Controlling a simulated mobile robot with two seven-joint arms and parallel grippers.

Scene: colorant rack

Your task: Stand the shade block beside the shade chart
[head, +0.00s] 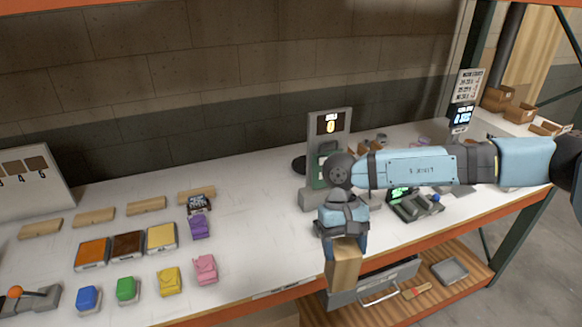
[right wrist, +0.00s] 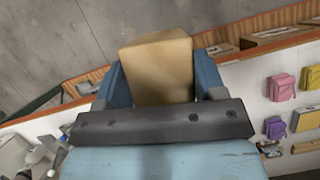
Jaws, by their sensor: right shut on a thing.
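My right gripper (head: 346,254) is shut on a tan block, which I take to be the shade block (head: 343,268). It holds the block in front of the table's front edge. In the right wrist view the block (right wrist: 158,68) sits between the two blue fingers of the gripper (right wrist: 160,85). The shade chart (head: 28,180) appears to be the pale board with brown squares and numerals at the far left, cut off by the picture edge. The block is far to the right of it. My left gripper is not in view.
Flat tan wooden pieces (head: 94,215) lie in a row on the white table (head: 260,230). A grey device with a display (head: 330,135) stands behind my right arm. A drawer (head: 378,282) is below.

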